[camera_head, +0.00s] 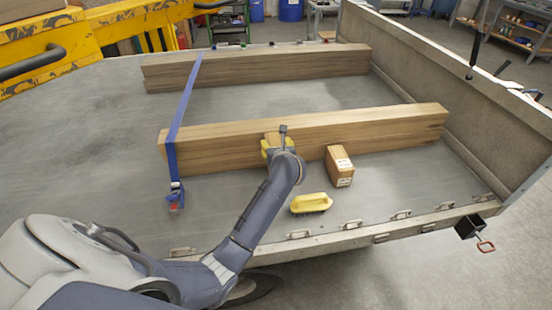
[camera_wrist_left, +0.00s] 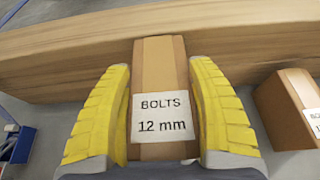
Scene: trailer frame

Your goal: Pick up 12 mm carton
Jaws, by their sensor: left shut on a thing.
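The 12 mm carton (camera_wrist_left: 160,70) is a brown box with a white label reading "BOLTS 12 mm". In the left wrist view it lies between the two yellow fingers of my left gripper (camera_wrist_left: 160,115), which is shut on it. In the head view the left gripper (camera_head: 272,148) is at the near side of the front wooden beam, and only a small brown part of the carton (camera_head: 272,136) shows above the fingers. I cannot tell whether the carton touches the bed. My right gripper is not in view.
A second labelled carton (camera_head: 339,166) stands right of the gripper, against the front beam (camera_head: 390,127). A yellow brush (camera_head: 311,203) lies nearer the bed edge. A blue strap (camera_head: 183,110) with a ratchet (camera_head: 176,198) crosses the beams at left. The rear beam (camera_head: 270,67) lies behind.

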